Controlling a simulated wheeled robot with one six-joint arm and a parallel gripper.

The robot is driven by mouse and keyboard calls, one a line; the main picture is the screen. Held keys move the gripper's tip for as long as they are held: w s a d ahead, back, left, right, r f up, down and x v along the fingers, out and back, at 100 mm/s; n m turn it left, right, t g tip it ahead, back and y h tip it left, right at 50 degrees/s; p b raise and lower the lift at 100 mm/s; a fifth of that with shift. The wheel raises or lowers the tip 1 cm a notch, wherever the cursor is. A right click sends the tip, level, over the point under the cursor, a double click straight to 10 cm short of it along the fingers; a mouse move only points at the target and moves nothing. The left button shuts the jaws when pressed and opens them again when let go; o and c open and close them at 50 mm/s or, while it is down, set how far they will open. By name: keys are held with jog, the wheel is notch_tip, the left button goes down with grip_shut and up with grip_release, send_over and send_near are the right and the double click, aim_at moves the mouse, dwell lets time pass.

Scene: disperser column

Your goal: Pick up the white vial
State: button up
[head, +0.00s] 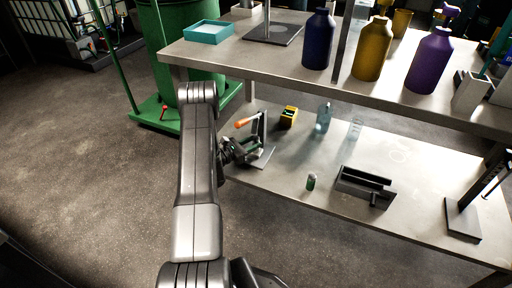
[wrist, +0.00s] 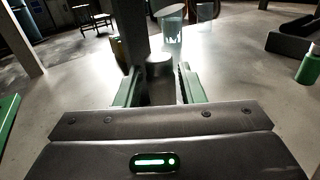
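My gripper (wrist: 160,85) shows in the wrist view with its two green-sided fingers apart. A grey cylindrical thing (wrist: 159,66) stands between or just beyond the fingertips, with narrow gaps on both sides; I cannot tell for sure whether it is the white vial. In the head view my gripper (head: 244,152) is low beside a small stand (head: 263,130) with an orange handle, on the lower shelf, and hides what is between its fingers. A small green vial with a pale top (head: 311,181) stands apart to the right; it also shows in the wrist view (wrist: 307,66).
The stand's dark column (wrist: 133,30) rises close behind the fingers. A yellow block (head: 289,117), a clear bottle (head: 323,117), a glass beaker (head: 355,128) and a dark holder (head: 365,186) stand on the lower shelf (head: 330,150).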

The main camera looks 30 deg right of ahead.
jog(key=shift+w+d, duration=0.15)
jog(key=shift+d, duration=0.85)
grip_shut()
jog(key=shift+r, duration=0.1)
